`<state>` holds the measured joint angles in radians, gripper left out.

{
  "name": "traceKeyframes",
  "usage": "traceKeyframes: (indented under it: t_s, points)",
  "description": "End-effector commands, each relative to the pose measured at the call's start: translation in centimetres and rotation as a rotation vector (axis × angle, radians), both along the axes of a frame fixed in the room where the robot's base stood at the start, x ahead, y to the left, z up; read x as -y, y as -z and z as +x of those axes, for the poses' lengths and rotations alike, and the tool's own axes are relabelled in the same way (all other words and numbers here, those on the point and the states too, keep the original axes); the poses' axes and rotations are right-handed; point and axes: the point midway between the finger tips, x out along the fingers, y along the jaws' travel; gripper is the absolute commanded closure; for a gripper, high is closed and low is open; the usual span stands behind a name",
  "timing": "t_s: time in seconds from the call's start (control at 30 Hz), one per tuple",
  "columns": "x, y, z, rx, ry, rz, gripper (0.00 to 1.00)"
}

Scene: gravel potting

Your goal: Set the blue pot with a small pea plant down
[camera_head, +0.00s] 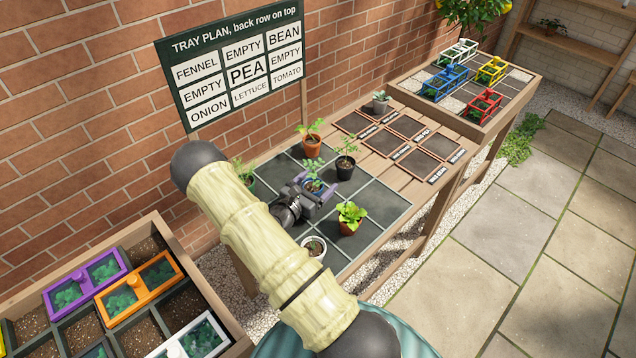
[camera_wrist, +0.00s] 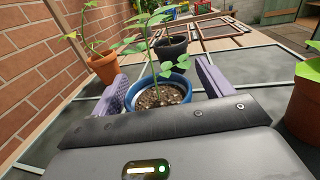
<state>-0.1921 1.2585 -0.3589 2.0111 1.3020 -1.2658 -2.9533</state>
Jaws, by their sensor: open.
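The blue pot (camera_head: 313,186) with a small pea plant stands in about the middle cell of the dark gridded tray (camera_head: 385,203), partly hidden by my gripper. In the wrist view the blue pot (camera_wrist: 162,93) looks upright, with brown soil and a thin leafy stem. My gripper (camera_head: 316,192) is open around it, with one purple finger on each side. In the wrist view my gripper (camera_wrist: 163,88) shows a small gap between the pot and the fingers. The pot's base is hidden. The tray plan sign (camera_head: 240,66) shows PEA in its middle place.
Close around stand a terracotta pot (camera_head: 312,150), a black pot (camera_head: 345,172), a terracotta pot with lettuce-like leaves (camera_head: 348,228), a white pot (camera_head: 322,247) and a green pot (camera_head: 250,183). Brick wall (camera_head: 90,90) rises behind. A crate with coloured frames (camera_head: 134,298) is at lower left.

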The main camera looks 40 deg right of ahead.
Motion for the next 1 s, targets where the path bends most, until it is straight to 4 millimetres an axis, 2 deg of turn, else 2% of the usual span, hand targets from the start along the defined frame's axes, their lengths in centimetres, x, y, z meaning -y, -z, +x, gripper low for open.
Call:
traceKeyframes:
  t_s: [0.17, 0.6, 0.77, 1.0]
  points:
    - [-2.3, 0.1, -0.4, -0.002, -0.008, 0.002, 0.21]
    - [-9.8, 0.1, -3.0, 0.0, 0.002, 0.001, 0.21]
    - [-11.1, 0.0, -3.5, -0.001, 0.004, 0.001, 0.21]
    - [-11.3, 0.0, -3.6, 0.0, 0.004, 0.0, 0.21]
